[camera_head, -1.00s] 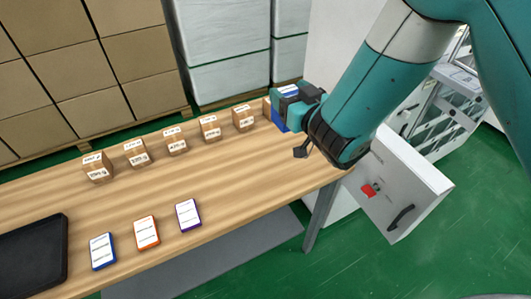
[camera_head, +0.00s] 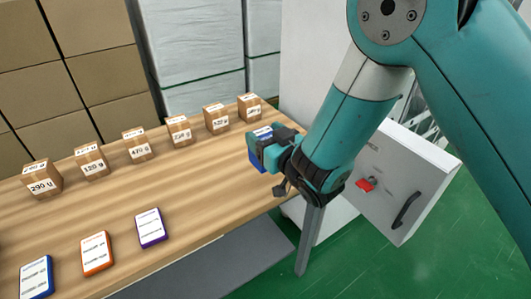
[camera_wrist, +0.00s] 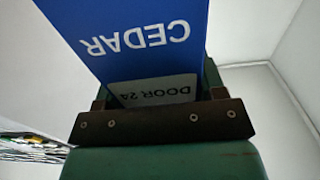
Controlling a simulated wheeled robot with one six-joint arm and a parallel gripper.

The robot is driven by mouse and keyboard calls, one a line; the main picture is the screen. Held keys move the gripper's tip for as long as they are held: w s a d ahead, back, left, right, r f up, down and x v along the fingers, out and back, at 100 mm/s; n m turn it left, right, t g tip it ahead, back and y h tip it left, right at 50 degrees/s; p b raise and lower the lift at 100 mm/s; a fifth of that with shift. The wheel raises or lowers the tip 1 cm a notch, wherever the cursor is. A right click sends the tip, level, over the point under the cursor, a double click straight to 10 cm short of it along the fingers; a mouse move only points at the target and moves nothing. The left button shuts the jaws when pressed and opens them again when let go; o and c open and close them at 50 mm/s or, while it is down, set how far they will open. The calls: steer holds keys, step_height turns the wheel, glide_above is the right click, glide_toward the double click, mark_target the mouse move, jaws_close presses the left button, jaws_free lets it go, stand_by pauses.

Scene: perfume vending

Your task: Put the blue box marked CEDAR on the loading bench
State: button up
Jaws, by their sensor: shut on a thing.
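The blue box marked CEDAR (camera_wrist: 135,35) fills the upper middle of the wrist view. Its white label reading DOOR 24 shows between the jaws. My gripper (camera_wrist: 160,105) is shut on this box. In the head view my gripper (camera_head: 268,153) holds the box (camera_head: 254,158) near the right end of a wooden table (camera_head: 195,190). I cannot tell whether the box touches the table top. Most of the box is hidden by the gripper in the head view.
Several small labelled cartons (camera_head: 139,146) stand in a row along the table's back. Blue, orange (camera_head: 96,254) and purple (camera_head: 150,228) cards lie in front. A white cabinet with a red switch (camera_head: 365,184) stands at right. Green floor is clear at lower right.

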steer(key=shift+f, duration=1.3)
steer(key=shift+f+b, duration=0.15)
steer(key=shift+b, duration=0.2)
steer(key=shift+f+b, duration=0.5)
steer(key=o, duration=1.2)
steer(key=shift+s+f, duration=0.1)
steer(key=shift+c, duration=0.2)
